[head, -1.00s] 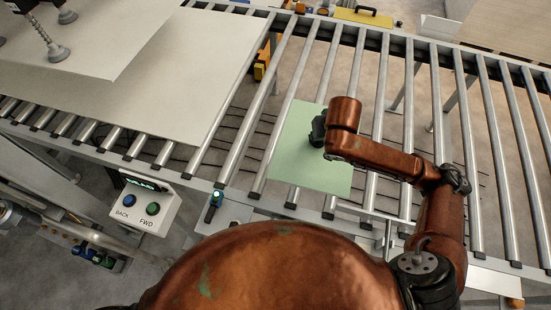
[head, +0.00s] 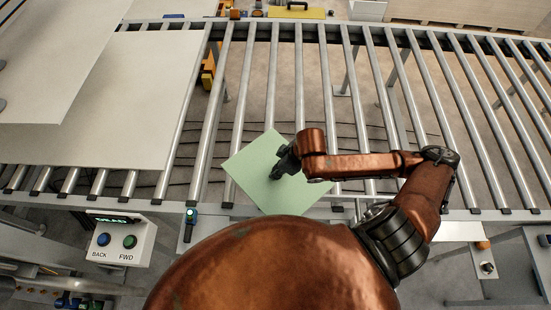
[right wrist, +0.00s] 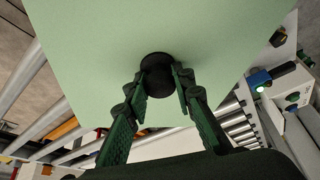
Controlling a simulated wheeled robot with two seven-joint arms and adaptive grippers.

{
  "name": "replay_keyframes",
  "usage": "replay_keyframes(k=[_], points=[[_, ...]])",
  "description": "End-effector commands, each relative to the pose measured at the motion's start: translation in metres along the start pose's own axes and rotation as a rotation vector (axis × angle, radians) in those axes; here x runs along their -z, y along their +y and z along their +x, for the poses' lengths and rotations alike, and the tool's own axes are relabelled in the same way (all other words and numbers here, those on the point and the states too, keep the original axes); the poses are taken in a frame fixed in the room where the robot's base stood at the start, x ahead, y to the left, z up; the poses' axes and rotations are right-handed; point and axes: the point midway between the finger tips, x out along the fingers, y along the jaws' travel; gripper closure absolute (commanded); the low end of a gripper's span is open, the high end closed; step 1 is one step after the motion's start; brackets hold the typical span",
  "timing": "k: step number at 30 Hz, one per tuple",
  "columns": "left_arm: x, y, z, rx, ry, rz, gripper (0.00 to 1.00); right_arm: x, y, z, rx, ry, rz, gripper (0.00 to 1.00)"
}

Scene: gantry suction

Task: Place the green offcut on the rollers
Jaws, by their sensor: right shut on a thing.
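The green offcut (head: 255,165) is a flat pale green panel, turned cornerwise to the rollers (head: 322,95) in the head view. My right gripper (head: 280,170) is over its face. In the right wrist view the offcut (right wrist: 180,35) fills the upper middle, and the fingers of my right gripper (right wrist: 160,85) close around a black round knob (right wrist: 157,72) on it. The offcut overlaps the near ends of several rollers in the head view; I cannot tell whether it touches them. My left gripper is not in view.
Large pale sheets (head: 135,95) cover the rollers on the left. A control box (head: 120,240) with BACK and FWD buttons stands at the near left. A yellow case (head: 297,12) is beyond the far rail. The rollers in the middle and right are bare, with open gaps between them.

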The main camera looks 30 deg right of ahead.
Motion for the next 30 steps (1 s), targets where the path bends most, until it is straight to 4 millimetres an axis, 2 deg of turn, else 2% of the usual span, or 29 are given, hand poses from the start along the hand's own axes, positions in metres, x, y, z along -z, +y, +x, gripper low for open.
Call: replay_keyframes(k=[1, 7, 10, 16, 21, 25, 30], points=[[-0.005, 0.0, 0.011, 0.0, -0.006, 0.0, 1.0, 0.0, 0.005, 0.006, -0.004, 0.005, -0.004, 1.0], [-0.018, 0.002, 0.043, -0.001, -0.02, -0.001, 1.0, 0.001, 0.022, 0.017, -0.005, 0.004, -0.001, 1.0], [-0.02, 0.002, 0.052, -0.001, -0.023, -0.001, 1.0, 0.003, 0.045, 0.028, -0.007, 0.003, 0.002, 1.0], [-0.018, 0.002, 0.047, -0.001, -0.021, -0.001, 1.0, 0.009, 0.085, 0.044, -0.005, 0.004, 0.005, 1.0], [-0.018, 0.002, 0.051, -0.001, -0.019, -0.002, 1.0, 0.004, 0.106, 0.074, -0.002, 0.003, 0.004, 1.0], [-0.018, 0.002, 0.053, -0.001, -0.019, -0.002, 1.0, 0.002, 0.118, 0.088, -0.002, 0.004, 0.002, 1.0], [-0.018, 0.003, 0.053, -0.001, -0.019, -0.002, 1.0, 0.001, 0.124, 0.095, -0.002, 0.005, 0.0, 1.0]])
